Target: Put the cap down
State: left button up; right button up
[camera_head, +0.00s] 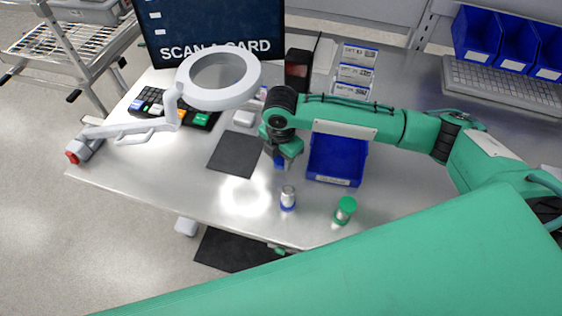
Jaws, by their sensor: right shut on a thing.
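My right gripper (280,160) points down over the table, just left of the blue bin. It is shut on a small blue cap (279,162), mostly hidden by the fingers. I cannot tell whether the cap touches the table. A small silver jar with a blue lower part (288,198) stands upright just in front of the gripper, apart from it. A jar with a green cap (345,209) stands farther right, near the front edge. My left gripper is not visible.
An empty-looking blue bin (335,180) stands right of the gripper. A dark mat (236,153) lies to its left. A white ring magnifier (218,82) overhangs the left side. The front-left tabletop is bare.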

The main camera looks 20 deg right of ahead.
aim_at(281, 160)
jog(key=shift+d+f, duration=0.1)
jog(key=shift+f, duration=0.45)
notch_tip(281, 160, down, 2)
jog(key=shift+f+p, duration=0.15)
jog(key=shift+p, duration=0.4)
jog(key=shift+f, duration=0.3)
jog(key=o, duration=1.1)
jog(key=shift+f, duration=0.1)
notch_tip(281, 160, up, 11)
jog(key=b, duration=0.3)
jog(key=shift+r, duration=0.65)
